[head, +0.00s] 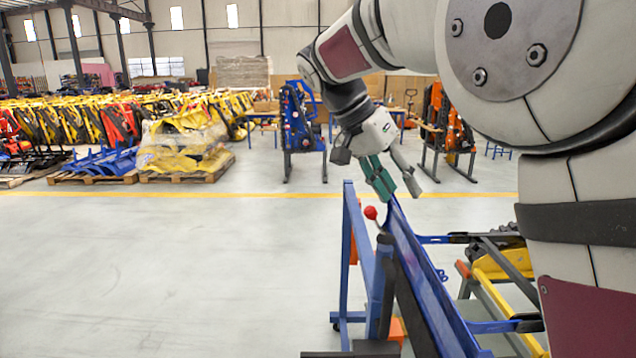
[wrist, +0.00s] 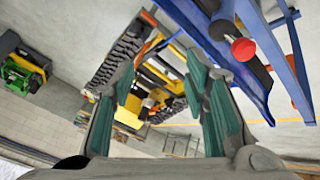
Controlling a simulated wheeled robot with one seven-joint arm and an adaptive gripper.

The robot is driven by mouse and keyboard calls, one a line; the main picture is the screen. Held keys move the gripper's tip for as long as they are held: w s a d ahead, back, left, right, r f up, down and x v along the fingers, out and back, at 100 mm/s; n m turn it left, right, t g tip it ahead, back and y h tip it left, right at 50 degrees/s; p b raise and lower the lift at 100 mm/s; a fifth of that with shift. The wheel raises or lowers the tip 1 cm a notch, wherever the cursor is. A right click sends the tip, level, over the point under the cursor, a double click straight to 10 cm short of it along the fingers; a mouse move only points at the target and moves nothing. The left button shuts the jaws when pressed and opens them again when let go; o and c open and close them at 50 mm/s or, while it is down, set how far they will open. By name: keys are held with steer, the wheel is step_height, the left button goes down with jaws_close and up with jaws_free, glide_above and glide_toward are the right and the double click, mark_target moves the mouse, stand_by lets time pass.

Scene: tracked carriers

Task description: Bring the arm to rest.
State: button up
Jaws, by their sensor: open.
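My gripper (head: 390,186) hangs at the end of my raised, bent arm, above the far end of a blue frame. Its grey fingers with green pads are apart in the head view. The wrist view also shows my gripper (wrist: 162,80) open, with nothing held between the pads. Only background machinery shows through the gap. A red ball knob (head: 370,212) on a lever sits just below and left of the fingers; it also shows in the wrist view (wrist: 244,49), right of the fingers. I see no contact between them.
The blue frame (head: 428,282) stands below my gripper. A yellow tracked machine (head: 502,264) is beside it, partly hidden by my arm. Clear floor (head: 170,270) lies to the left. Pallets of yellow parts (head: 185,150) and a blue machine (head: 302,130) stand farther back.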

steer(key=s+d+f+n+t+y, duration=0.1)
steer(key=s+f+n+y, duration=0.1)
steer(key=s, duration=0.7)
steer(key=s+d+f+n+t+y, duration=0.2)
steer(key=s+n, duration=0.2)
steer(key=s, duration=0.5)
steer(key=s+d+f+n+t+y, duration=0.1)
steer(key=s+d+f+n+y, duration=0.1)
steer(key=s, duration=0.8)
steer(key=shift+f+n+t+y, duration=0.3)
steer(key=shift+f+n, duration=0.2)
steer(key=shift+n, duration=0.3)
steer(key=shift+d, duration=0.1)
